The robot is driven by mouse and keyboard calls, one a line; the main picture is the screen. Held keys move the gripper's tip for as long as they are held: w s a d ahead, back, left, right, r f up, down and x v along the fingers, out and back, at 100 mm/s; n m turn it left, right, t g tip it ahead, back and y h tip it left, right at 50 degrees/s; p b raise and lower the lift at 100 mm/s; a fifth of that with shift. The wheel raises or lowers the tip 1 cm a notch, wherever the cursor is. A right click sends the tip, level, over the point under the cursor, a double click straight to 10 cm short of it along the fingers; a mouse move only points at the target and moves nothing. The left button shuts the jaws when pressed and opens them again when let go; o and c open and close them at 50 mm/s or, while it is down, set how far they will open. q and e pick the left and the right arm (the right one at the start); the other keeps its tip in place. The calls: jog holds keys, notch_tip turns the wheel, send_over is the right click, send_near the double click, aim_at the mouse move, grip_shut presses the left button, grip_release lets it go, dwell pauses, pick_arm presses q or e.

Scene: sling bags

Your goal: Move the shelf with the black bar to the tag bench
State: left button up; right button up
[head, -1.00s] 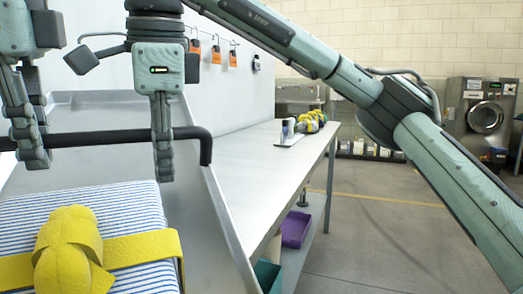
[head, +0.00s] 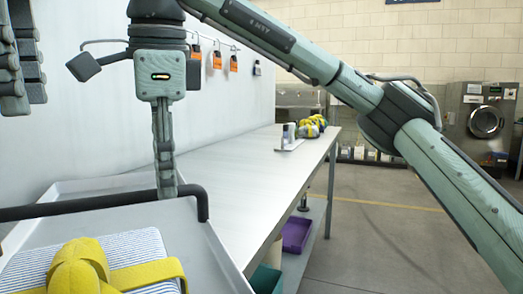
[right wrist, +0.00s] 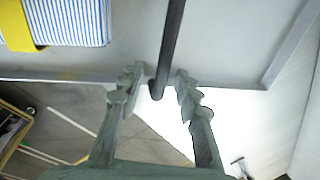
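The grey shelf (head: 205,240) fills the lower left of the head view, beside the long white bench (head: 255,160), probably the tag bench. Its black bar (head: 90,205) runs along the shelf and bends down at its right end. On the shelf lies a striped bag (head: 130,245) with a yellow strap. My right gripper (head: 166,188) points down at the bar near its right end. In the right wrist view its fingers are apart on either side of the bar (right wrist: 168,50), with gaps visible. My left gripper (head: 20,95) is above the bar at the far left, partly cut off.
Orange tags (head: 233,63) hang on the wall behind the bench. Small bottles and colourful items (head: 308,128) stand at the bench's far end. A purple bin (head: 297,233) and a green bin (head: 265,280) are under it. The floor to the right is open.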

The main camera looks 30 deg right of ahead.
pick_arm(q)
jog(key=r, duration=0.4)
jog(key=shift+s, duration=0.4)
pick_arm(e)
notch_tip(320, 180, up, 12)
jog(key=s, duration=0.2)
jog(key=shift+s, duration=0.2)
jog(key=shift+f, duration=0.15)
